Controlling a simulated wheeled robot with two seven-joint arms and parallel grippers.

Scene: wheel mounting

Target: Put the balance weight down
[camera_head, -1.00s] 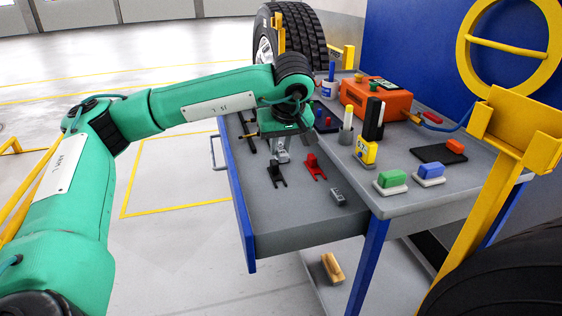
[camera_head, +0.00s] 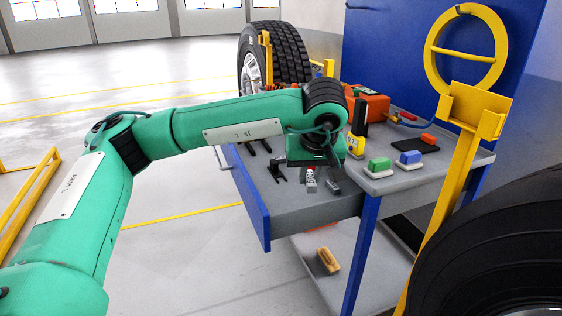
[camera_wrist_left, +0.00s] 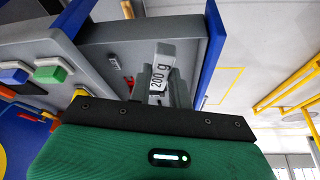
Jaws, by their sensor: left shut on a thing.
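The balance weight (camera_wrist_left: 159,78) is a grey block with a white "200 g" label. In the left wrist view it sits between the fingers of my left gripper (camera_wrist_left: 168,90), which is shut on it. In the head view my left gripper (camera_head: 312,184) points down over the near part of the open grey drawer (camera_head: 290,215). The weight is small there and mostly hidden by the gripper. Whether it touches the drawer floor I cannot tell. My right gripper is not in view.
A small grey block (camera_head: 333,187) lies in the drawer just right of the gripper. A black clamp-like part (camera_head: 277,172) lies to its left. The drawer's near left area looks clear.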

